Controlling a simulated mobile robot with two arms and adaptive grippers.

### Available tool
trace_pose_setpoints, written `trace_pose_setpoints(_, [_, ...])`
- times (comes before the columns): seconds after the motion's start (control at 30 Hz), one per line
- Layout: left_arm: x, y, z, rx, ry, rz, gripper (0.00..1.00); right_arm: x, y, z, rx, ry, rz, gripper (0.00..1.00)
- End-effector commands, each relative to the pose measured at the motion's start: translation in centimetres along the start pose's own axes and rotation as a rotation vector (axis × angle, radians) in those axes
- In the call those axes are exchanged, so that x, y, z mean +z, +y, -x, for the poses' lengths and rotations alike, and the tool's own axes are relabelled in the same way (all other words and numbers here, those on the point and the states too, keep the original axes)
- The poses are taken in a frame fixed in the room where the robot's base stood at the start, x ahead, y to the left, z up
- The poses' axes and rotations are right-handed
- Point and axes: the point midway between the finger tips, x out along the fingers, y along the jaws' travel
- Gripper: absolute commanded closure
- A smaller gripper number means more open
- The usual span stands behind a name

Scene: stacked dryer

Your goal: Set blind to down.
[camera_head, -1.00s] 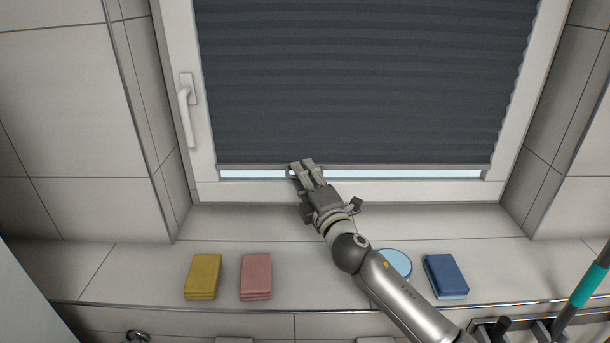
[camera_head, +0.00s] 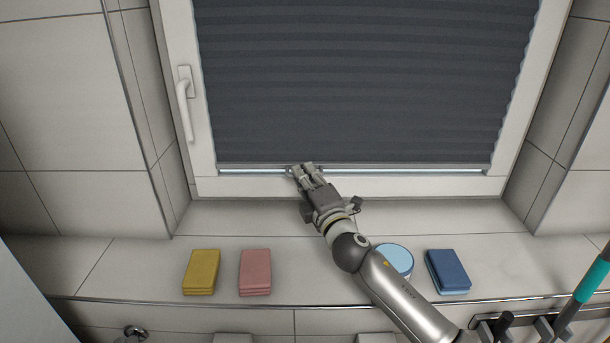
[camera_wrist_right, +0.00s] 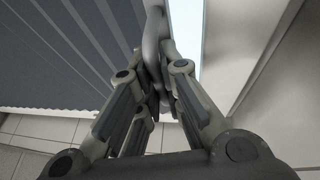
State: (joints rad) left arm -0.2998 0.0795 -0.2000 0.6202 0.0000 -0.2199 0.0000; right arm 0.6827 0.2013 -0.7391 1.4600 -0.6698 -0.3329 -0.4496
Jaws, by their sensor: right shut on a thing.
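The dark grey pleated blind (camera_head: 360,85) covers almost the whole window in the head view. Its light bottom rail (camera_head: 420,166) is just above the lower window frame, with a thin bright strip of glass below it. My right gripper (camera_head: 303,169) is at the rail, left of its middle. In the right wrist view the fingers (camera_wrist_right: 160,95) are closed around a light grey part, the blind's handle (camera_wrist_right: 153,38), with the pleats (camera_wrist_right: 60,50) to the left. The fingers hide part of the handle. My left gripper is not in view.
On the sill lie a yellow cloth stack (camera_head: 201,272), a pink one (camera_head: 255,272) and a blue one (camera_head: 447,271). A round light-blue-topped container (camera_head: 397,259) stands partly behind my right arm. A window handle (camera_head: 184,105) is on the left frame.

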Motion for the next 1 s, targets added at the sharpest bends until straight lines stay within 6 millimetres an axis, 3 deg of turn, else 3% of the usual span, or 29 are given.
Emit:
trace_pose_setpoints(0.03, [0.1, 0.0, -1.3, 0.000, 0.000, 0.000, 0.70, -0.2, -1.6, 0.3, -0.004, 0.001, -0.001, 1.00])
trace_pose_setpoints(0.17, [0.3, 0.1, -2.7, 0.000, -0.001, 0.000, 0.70, -0.2, -3.1, 0.5, -0.004, 0.000, -0.002, 1.00])
trace_pose_setpoints(0.53, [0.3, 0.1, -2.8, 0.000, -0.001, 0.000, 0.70, -0.3, -3.6, 0.6, -0.010, 0.000, -0.001, 1.00])
trace_pose_setpoints(0.6, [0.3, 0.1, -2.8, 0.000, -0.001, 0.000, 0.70, -0.3, -3.7, 0.7, -0.011, 0.000, -0.001, 0.86])
trace_pose_setpoints(0.73, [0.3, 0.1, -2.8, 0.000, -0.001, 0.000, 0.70, -0.3, -3.6, 0.6, -0.009, 0.000, -0.001, 0.70])
trace_pose_setpoints(1.0, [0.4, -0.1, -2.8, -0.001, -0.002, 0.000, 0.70, -0.3, -3.3, 0.6, -0.004, 0.000, 0.000, 0.70])
